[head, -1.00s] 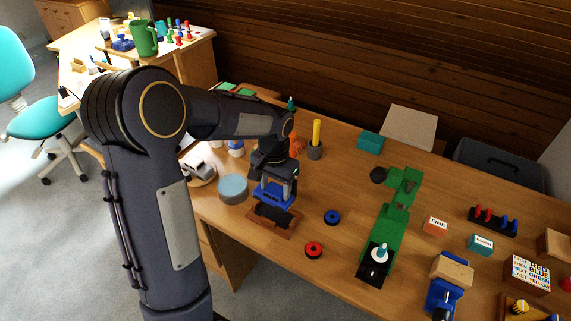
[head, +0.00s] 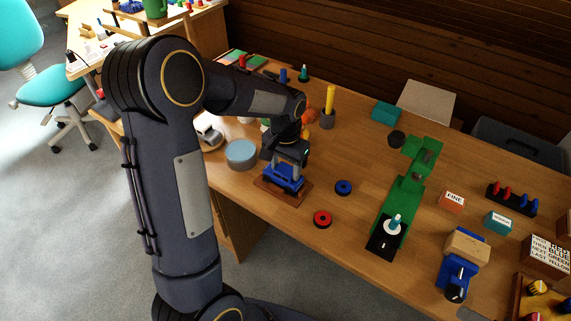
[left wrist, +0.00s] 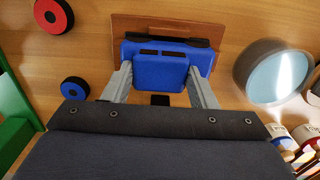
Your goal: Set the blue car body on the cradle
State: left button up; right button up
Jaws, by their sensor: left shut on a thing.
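The blue car body (head: 284,178) is at the brown wooden cradle (head: 296,197), over its middle and seemingly down on it. In the left wrist view the car body (left wrist: 158,66) shows its flat blue top with dark slots, and the cradle (left wrist: 135,24) sticks out beyond it. My left gripper (head: 286,166) points down from above, shut on the car body, with one finger on each side of it in the left wrist view (left wrist: 158,84). Contact underneath the car body is partly hidden. My right gripper is not in view.
A blue-hubbed wheel (head: 343,187) and a red wheel (head: 322,219) lie right of the cradle. A round light-blue-topped tin (head: 241,154) stands to its left. A green track-like stand (head: 405,190) is farther right.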

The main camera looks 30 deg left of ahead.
aim_at(285, 170)
pick_arm(q)
jog(key=shift+f, duration=0.35)
jog(key=o, duration=1.1)
jog(key=shift+r+p, duration=2.85)
jog(key=shift+r, duration=0.8)
